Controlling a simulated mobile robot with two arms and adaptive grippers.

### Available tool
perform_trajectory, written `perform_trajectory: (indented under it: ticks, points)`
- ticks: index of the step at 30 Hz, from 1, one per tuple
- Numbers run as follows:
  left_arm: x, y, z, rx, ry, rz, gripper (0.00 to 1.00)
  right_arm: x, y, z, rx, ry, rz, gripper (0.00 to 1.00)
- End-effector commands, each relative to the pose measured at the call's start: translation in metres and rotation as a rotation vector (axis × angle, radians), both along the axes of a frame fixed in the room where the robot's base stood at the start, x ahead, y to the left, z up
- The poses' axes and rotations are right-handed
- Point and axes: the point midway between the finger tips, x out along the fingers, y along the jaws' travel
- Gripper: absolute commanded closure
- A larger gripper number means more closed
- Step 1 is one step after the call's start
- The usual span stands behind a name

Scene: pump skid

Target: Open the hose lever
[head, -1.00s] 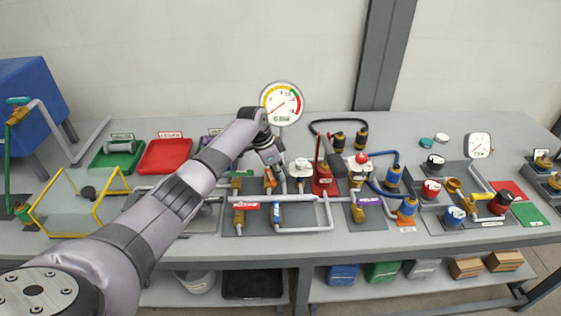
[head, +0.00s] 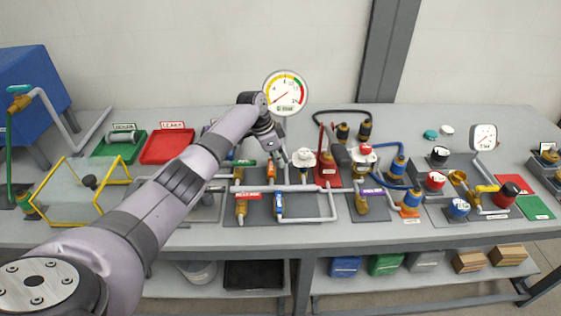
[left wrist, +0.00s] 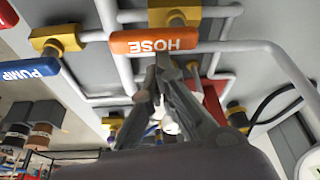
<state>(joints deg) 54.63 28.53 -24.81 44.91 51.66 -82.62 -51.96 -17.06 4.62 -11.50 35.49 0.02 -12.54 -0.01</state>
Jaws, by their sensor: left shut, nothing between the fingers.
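The hose lever is an orange bar marked HOSE (left wrist: 153,41) in the left wrist view. It lies sideways across the picture, below a brass valve body (left wrist: 174,14). In the head view the orange lever (head: 271,171) shows just below my left gripper (head: 282,156). My left gripper (left wrist: 166,62) is shut and empty. In the left wrist view its fingertips overlap the lever's lower edge; I cannot tell whether they touch it. My right gripper is in neither view.
A blue PUMP lever (left wrist: 30,71) and its brass valve lie left in the left wrist view. Grey pipes run around the levers.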

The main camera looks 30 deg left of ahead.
Motion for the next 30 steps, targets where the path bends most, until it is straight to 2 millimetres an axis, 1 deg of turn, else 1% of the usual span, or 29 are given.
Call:
perform_trajectory:
  ticks: [2,5,12,15,18,21,24,30]
  points:
    - [-0.001,0.003,0.005,0.002,0.0,0.002,1.0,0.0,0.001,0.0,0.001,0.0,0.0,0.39]
    - [-0.004,0.006,0.018,0.002,-0.002,0.001,1.0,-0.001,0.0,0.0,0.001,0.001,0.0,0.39]
    - [-0.015,0.018,0.067,0.002,-0.003,0.001,1.0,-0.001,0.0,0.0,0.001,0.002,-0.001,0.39]
    - [-0.019,0.022,0.085,0.001,-0.003,0.0,1.0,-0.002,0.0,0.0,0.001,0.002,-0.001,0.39]
    - [-0.023,0.026,0.099,0.001,-0.003,0.0,1.0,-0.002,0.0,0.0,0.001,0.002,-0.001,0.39]
    - [-0.025,0.027,0.108,0.001,0.0,0.0,1.0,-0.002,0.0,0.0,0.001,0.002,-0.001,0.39]
    - [-0.026,0.029,0.112,0.001,0.0,0.0,1.0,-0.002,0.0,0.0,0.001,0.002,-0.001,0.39]
    - [-0.027,0.029,0.113,0.001,0.001,0.0,1.0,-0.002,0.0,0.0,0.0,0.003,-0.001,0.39]
